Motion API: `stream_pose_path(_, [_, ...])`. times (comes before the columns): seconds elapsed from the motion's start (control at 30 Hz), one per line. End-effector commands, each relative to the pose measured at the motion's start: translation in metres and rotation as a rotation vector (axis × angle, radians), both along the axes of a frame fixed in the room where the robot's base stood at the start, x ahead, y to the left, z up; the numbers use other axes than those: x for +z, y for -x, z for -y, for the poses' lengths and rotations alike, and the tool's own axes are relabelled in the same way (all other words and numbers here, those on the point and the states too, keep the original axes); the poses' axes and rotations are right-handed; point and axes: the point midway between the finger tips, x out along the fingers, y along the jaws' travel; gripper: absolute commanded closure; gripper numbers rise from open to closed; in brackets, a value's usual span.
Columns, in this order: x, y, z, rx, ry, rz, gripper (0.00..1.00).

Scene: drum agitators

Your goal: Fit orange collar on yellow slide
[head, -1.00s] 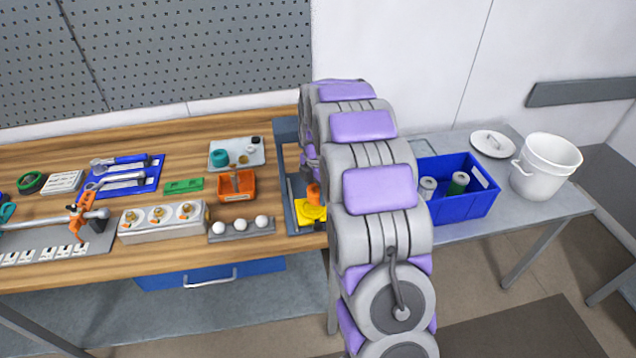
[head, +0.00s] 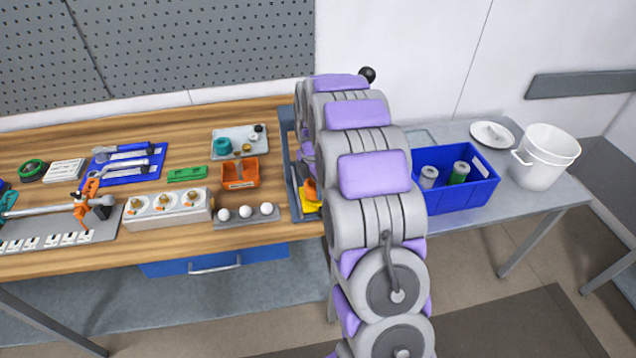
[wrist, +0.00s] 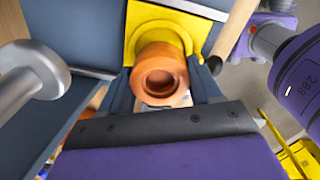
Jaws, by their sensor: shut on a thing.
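The orange collar (wrist: 160,75) is a short ring with a round bore, seen nearly end-on in the wrist view. My gripper (wrist: 163,88) has a dark finger on each side of it and is shut on it. The yellow slide (wrist: 178,32) is right behind the collar, with a raised yellow round part against the collar's far side. I cannot tell whether the collar is seated on that part or only touching it. In the head view my arm hides my gripper and most of this spot; only a bit of the yellow slide (head: 308,207) shows.
A grey metal rod with a wide head (wrist: 35,85) stands close on the left in the wrist view. In the head view, an orange tray (head: 240,174) and white balls (head: 245,212) lie left of my arm. A blue bin (head: 455,190) stands to the right.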

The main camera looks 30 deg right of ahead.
Motion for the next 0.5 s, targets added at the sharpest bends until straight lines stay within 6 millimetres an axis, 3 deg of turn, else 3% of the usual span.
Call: stream_pose_path(0.5, [-0.0001, 0.0001, -0.0047, 0.000, -0.005, 0.001, 0.82])
